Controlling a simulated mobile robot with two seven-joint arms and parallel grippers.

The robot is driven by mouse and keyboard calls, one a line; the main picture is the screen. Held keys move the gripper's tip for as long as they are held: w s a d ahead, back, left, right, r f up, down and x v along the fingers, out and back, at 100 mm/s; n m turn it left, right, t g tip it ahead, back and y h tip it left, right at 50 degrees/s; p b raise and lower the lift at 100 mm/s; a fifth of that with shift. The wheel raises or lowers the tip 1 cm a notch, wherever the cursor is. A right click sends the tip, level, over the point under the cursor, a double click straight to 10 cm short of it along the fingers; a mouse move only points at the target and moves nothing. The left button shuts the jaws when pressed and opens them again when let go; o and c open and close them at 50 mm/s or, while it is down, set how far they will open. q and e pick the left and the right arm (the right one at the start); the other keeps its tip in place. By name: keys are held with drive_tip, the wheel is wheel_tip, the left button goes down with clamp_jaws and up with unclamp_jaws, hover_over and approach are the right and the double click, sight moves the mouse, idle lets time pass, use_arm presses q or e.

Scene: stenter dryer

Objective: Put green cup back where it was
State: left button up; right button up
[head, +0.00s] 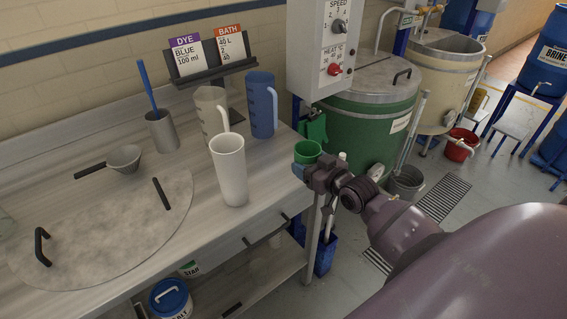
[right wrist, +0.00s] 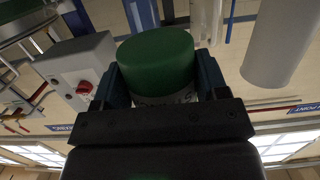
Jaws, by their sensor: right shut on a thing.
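The green cup (head: 307,150) is in my right gripper (head: 312,172), just off the right edge of the grey workbench. In the head view its open rim faces up. In the right wrist view the green cup (right wrist: 157,62) sits between the two fingers, with its rounded green underside facing the camera. My right gripper is shut on it. My left gripper is not in view.
The workbench (head: 90,215) holds a white cup (head: 229,170), a blue jug (head: 261,105), a clear jug (head: 208,112), a grey pot (head: 161,130) and a round lid (head: 100,235). A control box (head: 319,45) and green drum (head: 372,120) stand behind the cup.

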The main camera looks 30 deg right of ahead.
hover_over(284, 169)
drive_tip(key=s, duration=0.3)
wheel_tip(284, 169, down, 4)
drive_tip(key=shift+w+b, duration=0.15)
drive_tip(key=shift+b, duration=0.15)
drive_tip(key=shift+w+f, duration=1.1)
drive_tip(key=shift+w, duration=0.2)
drive_tip(key=shift+f, duration=0.1)
drive_tip(key=o, duration=0.9)
